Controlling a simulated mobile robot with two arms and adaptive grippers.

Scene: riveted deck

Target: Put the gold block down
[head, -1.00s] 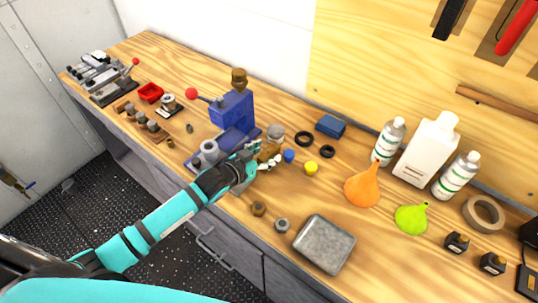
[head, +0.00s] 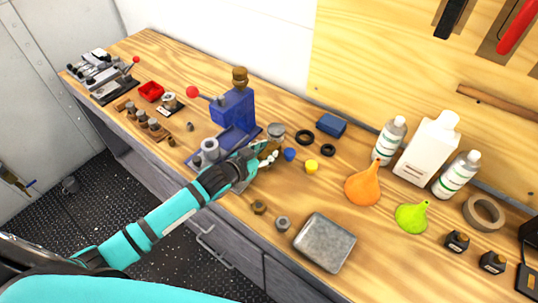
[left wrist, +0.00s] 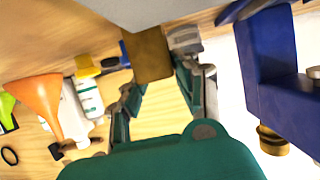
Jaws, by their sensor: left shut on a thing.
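My left gripper (head: 264,156) is over the bench, just right of the blue press, shut on the gold block. In the left wrist view, the gold block (left wrist: 152,54) is brownish gold and sits between the fingertips of the left gripper (left wrist: 155,72). In the head view the fingers and hand mostly hide the block. Whether its underside touches the bench cannot be told. My right gripper is in neither view.
The blue press (head: 233,110) stands close behind and left of the gripper. A glass jar (head: 276,133), a small blue piece (head: 289,154) and a yellow piece (head: 311,166) are close by. A metal tin (head: 324,242) lies nearer the front edge, and an orange funnel (head: 362,187) stands right.

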